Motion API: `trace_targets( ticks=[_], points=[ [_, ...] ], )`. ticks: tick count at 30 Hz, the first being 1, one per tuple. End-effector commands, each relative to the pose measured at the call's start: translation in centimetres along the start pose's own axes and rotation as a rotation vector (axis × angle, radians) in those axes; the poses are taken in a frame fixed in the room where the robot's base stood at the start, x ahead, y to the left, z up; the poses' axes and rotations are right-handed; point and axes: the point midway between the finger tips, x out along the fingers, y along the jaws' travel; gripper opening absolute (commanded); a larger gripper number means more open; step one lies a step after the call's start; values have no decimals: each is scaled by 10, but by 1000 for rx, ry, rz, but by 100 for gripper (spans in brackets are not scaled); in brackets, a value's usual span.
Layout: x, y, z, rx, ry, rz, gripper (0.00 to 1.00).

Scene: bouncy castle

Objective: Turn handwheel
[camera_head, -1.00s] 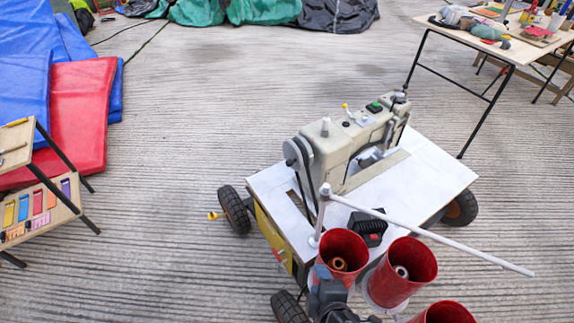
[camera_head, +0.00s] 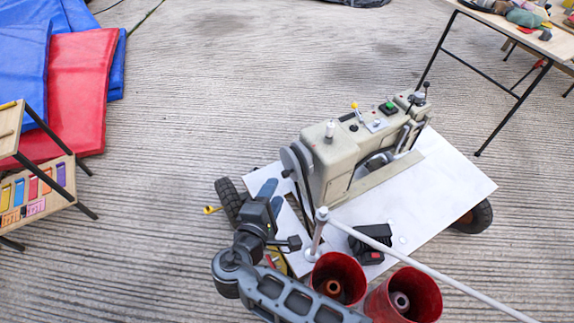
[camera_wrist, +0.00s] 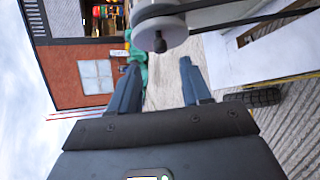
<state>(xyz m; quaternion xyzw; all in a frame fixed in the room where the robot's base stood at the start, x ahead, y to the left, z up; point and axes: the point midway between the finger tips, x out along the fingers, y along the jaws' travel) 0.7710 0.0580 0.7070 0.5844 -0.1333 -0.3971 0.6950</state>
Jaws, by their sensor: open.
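A beige sewing machine (camera_head: 345,155) stands on a white-topped wheeled cart (camera_head: 440,185). Its grey handwheel (camera_head: 292,165) is on the machine's left end. In the wrist view a pale round wheel (camera_wrist: 170,22) with a dark central stub and a dark belt shows at the top, probably the handwheel. My gripper (camera_head: 268,187) is just left of the handwheel, over the cart's left edge. In the wrist view its two blue-grey fingers (camera_wrist: 159,63) are apart with nothing between them, and the wheel lies beyond their tips.
A grey bar (camera_head: 430,265) on a post crosses the cart's front above red cups (camera_head: 338,277). A black and red box (camera_head: 371,243) sits on the cart top. A table (camera_head: 500,85) stands at upper right. Blue and red mats (camera_head: 85,90) lie left.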

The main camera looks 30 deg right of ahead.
Motion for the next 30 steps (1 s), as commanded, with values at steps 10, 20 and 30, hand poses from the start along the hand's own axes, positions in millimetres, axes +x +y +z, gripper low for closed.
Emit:
trace_targets(
  ticks=[10,20,30],
  points=[
    [50,-1,1,1,-2,-3,48],
    [74,0,0,1,1,-1,48],
    [74,-1,1,1,1,-1,35]
  ],
)
